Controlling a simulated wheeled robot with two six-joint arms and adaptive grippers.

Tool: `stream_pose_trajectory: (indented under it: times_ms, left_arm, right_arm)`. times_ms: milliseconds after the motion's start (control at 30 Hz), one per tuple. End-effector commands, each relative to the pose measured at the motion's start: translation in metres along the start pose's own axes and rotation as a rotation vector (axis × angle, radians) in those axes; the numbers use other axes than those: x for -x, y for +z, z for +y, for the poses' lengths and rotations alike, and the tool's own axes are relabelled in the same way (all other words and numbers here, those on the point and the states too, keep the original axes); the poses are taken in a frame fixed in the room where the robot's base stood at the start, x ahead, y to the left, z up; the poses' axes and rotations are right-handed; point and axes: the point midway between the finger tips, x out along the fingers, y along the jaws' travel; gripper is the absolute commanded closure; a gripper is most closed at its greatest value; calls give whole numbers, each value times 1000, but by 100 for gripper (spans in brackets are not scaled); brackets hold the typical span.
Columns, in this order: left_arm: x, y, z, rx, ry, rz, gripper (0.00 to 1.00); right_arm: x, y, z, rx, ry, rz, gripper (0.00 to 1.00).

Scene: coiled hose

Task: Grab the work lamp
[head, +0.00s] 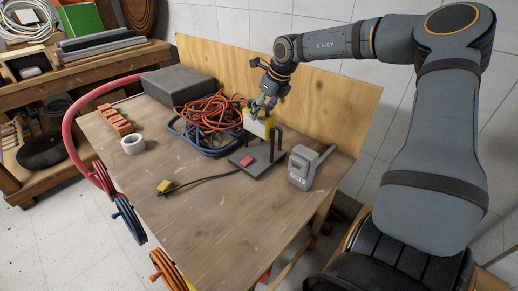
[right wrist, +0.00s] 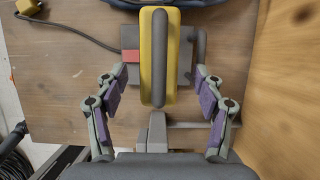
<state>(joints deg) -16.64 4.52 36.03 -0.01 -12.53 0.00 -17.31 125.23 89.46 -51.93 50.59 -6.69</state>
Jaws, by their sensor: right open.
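The work lamp stands on the table, with a yellow head (head: 258,124) on a dark frame and a flat dark base with a red switch (head: 247,160). My right gripper (head: 265,103) is at the top of the lamp head. In the right wrist view the lamp head (right wrist: 172,60) shows from above, with a dark bar along its top. The open fingers of my right gripper (right wrist: 160,85) stand to either side of it, with gaps on both sides. My left gripper is not in view.
A dark cable runs from the lamp to a yellow plug (head: 165,186). Orange and blue coils (head: 208,115) lie left of the lamp, and a grey tool (head: 306,166) stands to its right. A wooden board (head: 330,110) rises behind. The table's front (head: 220,225) is clear.

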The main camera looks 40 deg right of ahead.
Motion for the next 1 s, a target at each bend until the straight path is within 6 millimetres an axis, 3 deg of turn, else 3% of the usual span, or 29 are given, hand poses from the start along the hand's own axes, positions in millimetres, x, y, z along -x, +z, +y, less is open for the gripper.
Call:
stream_pose_trajectory:
  times_ms: [300,567,1000]
  left_arm:
    - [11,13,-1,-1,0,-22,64]
    - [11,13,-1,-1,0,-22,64]
    - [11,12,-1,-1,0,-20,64]
  right_arm:
    - [-45,2,1,0,-1,4,31]
    - [-48,2,1,0,0,0,31]
    - [-48,2,1,0,1,0,91]
